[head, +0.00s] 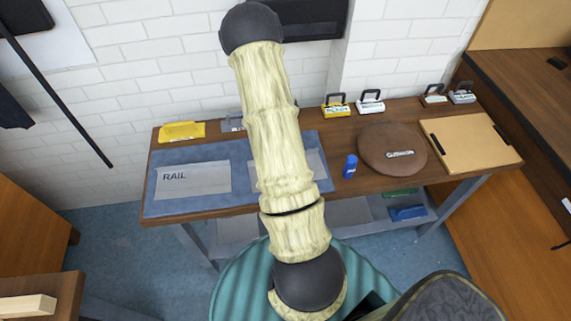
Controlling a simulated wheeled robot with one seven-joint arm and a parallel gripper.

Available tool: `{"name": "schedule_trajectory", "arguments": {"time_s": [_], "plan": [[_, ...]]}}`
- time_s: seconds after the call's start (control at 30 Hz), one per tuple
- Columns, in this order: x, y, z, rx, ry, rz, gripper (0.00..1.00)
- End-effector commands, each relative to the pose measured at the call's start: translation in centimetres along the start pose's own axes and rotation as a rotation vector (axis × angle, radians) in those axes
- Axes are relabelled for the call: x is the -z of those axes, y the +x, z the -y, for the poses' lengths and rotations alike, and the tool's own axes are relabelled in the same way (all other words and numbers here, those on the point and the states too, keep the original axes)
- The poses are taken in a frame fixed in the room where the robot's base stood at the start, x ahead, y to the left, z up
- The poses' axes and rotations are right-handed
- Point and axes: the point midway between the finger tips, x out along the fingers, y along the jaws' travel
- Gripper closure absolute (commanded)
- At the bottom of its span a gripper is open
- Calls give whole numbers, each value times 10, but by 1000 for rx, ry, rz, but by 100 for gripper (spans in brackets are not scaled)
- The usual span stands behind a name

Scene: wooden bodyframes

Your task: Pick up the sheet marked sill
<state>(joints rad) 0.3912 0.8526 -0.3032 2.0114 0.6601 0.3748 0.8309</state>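No sheet with a readable "sill" mark shows. A grey sheet (193,180) marked RAIL lies flat on the left of a blue mat (240,151) on the workbench. A second grey sheet (314,166) lies on the mat's right part. My arm crosses in front of it and hides much of it, so I cannot read any mark on it. My gripper is not in view; only links of my arm show, rising through the middle of the picture.
The wooden workbench (342,136) also holds a blue bottle (350,167), a round brown disc (391,148) and a tan board (467,143). A yellow item (182,131) and several handled, labelled blocks (337,107) stand along the back by the white brick wall.

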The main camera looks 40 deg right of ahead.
Motion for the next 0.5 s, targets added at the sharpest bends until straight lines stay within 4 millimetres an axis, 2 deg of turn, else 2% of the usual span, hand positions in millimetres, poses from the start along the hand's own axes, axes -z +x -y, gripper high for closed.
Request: {"name": "schedule_trajectory", "arguments": {"time_s": [0.5], "plan": [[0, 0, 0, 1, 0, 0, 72]]}}
